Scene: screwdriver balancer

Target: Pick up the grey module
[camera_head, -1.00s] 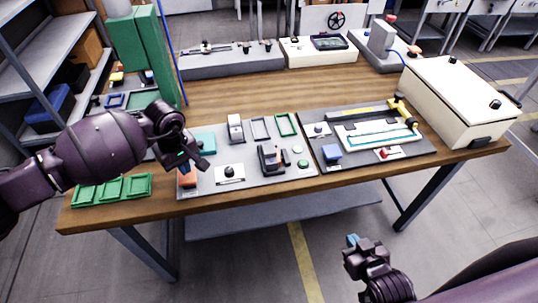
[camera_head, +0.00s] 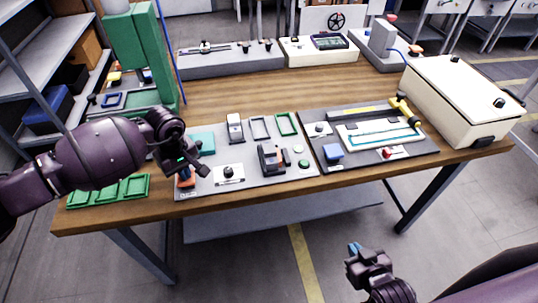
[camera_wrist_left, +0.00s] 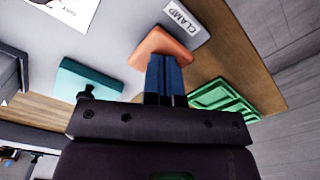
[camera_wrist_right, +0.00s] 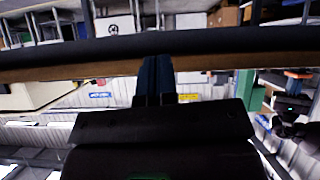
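A light grey module (camera_head: 235,127) stands upright toward the back of the grey board, beside a grey frame (camera_head: 260,128) and a green frame (camera_head: 287,124). I take it as the grey module; it is not clearly seen in the wrist views. My left gripper (camera_head: 184,171) is at the board's left end, to the left of and nearer than the module. Its blue fingers (camera_wrist_left: 165,75) are together, with nothing visible between them. They overlap the orange block (camera_wrist_left: 162,47); contact cannot be told. My right gripper (camera_head: 354,248) is in front of the table, its fingers (camera_wrist_right: 155,78) together and empty.
The board (camera_head: 248,178) also carries a teal block (camera_head: 203,142), a dark clamp-like device (camera_head: 271,158) and a black knob (camera_head: 228,172). Green trays (camera_head: 108,190) lie at the left front. A second board (camera_head: 331,170) and a cream box (camera_head: 455,100) stand right. The table's middle back is clear.

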